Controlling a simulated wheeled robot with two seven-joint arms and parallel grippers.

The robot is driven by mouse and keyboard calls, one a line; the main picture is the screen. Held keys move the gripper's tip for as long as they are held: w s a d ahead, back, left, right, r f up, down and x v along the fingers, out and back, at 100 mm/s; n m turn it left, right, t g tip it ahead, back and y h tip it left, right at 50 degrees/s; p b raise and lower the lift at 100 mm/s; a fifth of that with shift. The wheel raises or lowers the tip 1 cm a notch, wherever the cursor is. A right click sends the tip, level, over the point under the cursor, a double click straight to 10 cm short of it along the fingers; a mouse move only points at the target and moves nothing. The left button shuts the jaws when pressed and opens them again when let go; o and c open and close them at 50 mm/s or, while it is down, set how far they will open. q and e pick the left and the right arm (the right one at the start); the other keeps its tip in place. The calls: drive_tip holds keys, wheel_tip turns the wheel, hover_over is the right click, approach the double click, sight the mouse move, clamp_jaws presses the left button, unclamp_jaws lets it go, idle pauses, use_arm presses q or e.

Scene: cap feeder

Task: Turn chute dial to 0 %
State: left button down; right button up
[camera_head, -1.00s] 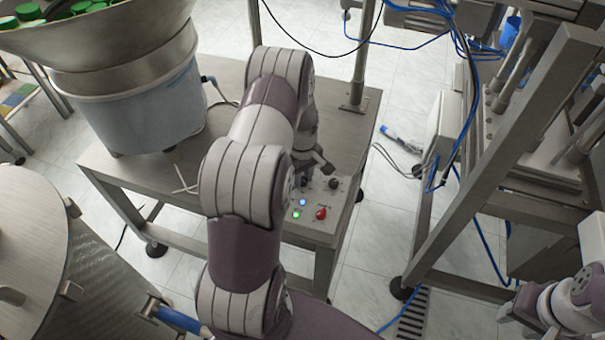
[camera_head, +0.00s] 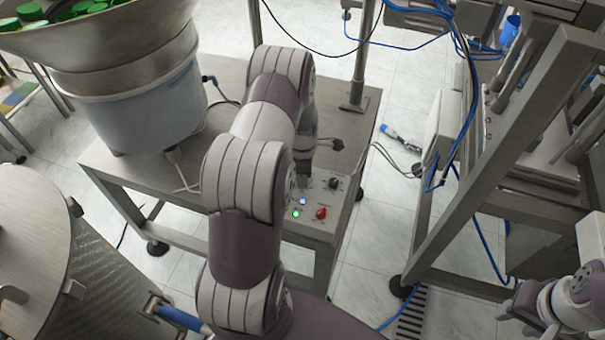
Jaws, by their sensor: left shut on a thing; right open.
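The control panel (camera_head: 312,228) is on the front right corner of the steel table. My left gripper (camera_head: 306,182) is at the panel's upper left part and is shut on the chute dial there. The fingers and my arm hide that dial, so its pointer and scale cannot be read. A second black dial (camera_head: 335,183) on the panel stands free, just right of my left gripper. My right gripper (camera_head: 512,314) is open at the lower right, away from the panel.
A red knob (camera_head: 321,213), a lit blue button (camera_head: 303,201) and a lit green button (camera_head: 296,214) sit close below the gripper. The feeder bowl (camera_head: 120,70) with green caps stands left. A metal post (camera_head: 358,60) rises behind. A machine frame (camera_head: 500,150) stands right.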

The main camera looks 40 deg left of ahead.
use_arm(q)
drive_tip(key=shift+n, duration=2)
drive_tip(key=c, duration=0.9)
unclamp_jaws()
drive_tip(key=shift+o, duration=0.2)
wheel_tip(320, 180, up, 13)
drive_tip(key=shift+b, duration=0.4)
drive_tip(key=shift+f, duration=0.15)
